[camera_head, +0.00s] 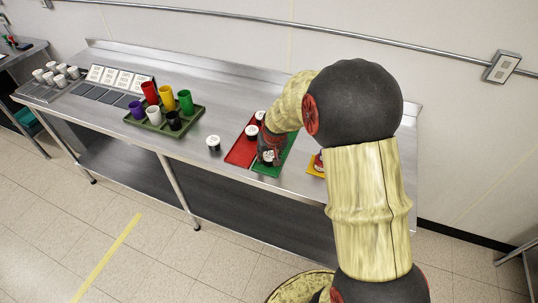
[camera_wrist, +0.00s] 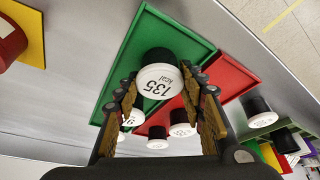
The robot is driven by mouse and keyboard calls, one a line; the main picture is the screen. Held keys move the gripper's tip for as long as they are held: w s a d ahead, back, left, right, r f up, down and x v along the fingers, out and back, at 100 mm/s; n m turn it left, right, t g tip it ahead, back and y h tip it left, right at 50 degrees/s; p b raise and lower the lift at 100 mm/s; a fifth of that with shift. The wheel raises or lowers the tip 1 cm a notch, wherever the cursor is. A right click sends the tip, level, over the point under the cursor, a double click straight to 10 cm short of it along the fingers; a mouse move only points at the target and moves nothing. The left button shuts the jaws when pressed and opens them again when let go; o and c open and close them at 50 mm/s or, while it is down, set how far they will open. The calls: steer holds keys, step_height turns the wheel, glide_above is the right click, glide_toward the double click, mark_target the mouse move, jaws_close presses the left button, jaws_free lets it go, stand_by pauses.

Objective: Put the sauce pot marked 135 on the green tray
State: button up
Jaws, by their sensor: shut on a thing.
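The sauce pot marked 135 (camera_wrist: 160,82) has a dark body and a white lid with black print. My gripper (camera_wrist: 164,106) is shut on it, with one finger on each side in the wrist view. In the head view the pot's white lid (camera_head: 268,156) shows at my gripper (camera_head: 267,150), over the green tray (camera_head: 287,152). The green tray also lies behind the pot in the wrist view (camera_wrist: 148,30). I cannot tell whether the pot's base touches the tray. My arm hides part of the tray in the head view.
A red tray (camera_head: 238,154) with white-lidded pots (camera_head: 252,131) adjoins the green tray. Another pot (camera_head: 213,143) stands on the steel counter to its left. A dark green tray of coloured cups (camera_head: 190,122) is farther left. A yellow mat (camera_head: 315,170) lies right.

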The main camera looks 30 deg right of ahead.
steer(key=o, duration=1.2)
steer(key=shift+f, duration=0.1)
steer(key=shift+r, duration=0.3)
steer(key=a+p+v, duration=0.1)
steer(key=a+v, duration=0.1)
steer(key=v, duration=0.8)
steer(key=s+a+f+p+v, duration=0.1)
steer(key=a+p+v, duration=0.1)
steer(key=v, duration=0.8)
steer(key=s+a+r+n, duration=0.1)
steer(key=s+a+r, duration=0.2)
steer(key=s, duration=0.3)
steer(key=s+a+r+n+y, duration=0.1)
steer(key=s+a+r, duration=0.2)
steer(key=s, duration=0.4)
steer(key=s+a+r+n+t, duration=0.1)
steer(key=s+a+r, duration=0.1)
steer(key=s+a, duration=0.2)
steer(key=shift+s+a+r+n, duration=0.1)
steer(key=shift+s+r+n, duration=0.1)
steer(key=shift+s, duration=0.45)
steer(key=shift+s+r+n, duration=0.1)
steer(key=shift+s+r, duration=0.1)
steer(key=shift+s, duration=0.45)
